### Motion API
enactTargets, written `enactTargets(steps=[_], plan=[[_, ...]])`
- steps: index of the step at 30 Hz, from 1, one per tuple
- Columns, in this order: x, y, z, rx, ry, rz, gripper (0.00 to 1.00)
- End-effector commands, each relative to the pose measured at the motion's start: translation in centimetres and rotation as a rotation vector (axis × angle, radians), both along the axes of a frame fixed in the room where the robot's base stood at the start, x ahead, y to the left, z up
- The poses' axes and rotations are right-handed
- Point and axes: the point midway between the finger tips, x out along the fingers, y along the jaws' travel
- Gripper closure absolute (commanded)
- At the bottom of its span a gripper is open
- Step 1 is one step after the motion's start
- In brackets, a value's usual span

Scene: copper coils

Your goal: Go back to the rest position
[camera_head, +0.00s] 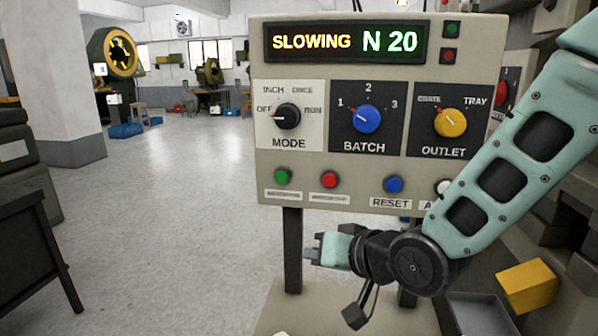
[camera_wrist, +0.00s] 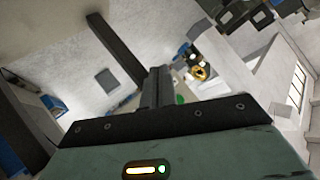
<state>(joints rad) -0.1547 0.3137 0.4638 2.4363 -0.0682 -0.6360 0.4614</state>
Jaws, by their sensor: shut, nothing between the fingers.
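My gripper (camera_head: 312,253) is in front of the lower part of the control panel (camera_head: 380,172), below its row of buttons, pointing left. Its fingers are shut and hold nothing. In the wrist view the closed fingers (camera_wrist: 157,88) stick up from the dark gripper body. The panel display (camera_head: 347,42) reads SLOWING N 20. The MODE knob (camera_head: 287,116) points toward OFF. The blue BATCH knob (camera_head: 366,119) points toward 1. The yellow OUTLET knob (camera_head: 450,123) points toward CRATE. My arm covers the panel's lower right corner and part of its label.
A green button (camera_head: 283,177), red button (camera_head: 330,179) and blue RESET button (camera_head: 394,185) line the panel's bottom. A dark post (camera_head: 292,250) supports the panel. A yellow block (camera_head: 527,286) and grey tray (camera_head: 482,315) sit at lower right. Open floor (camera_head: 170,220) lies left.

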Motion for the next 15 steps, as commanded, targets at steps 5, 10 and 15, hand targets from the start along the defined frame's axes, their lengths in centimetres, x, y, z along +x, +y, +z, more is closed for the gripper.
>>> enactTargets(steps=[5,10,15], plan=[[-6.2,-1.9,-1.2,-0.311,0.148,0.124,1.0],[-12.9,-5.1,-1.6,-0.571,0.314,0.262,1.0],[-19.0,-8.4,-1.0,-0.753,0.468,0.397,1.0]])
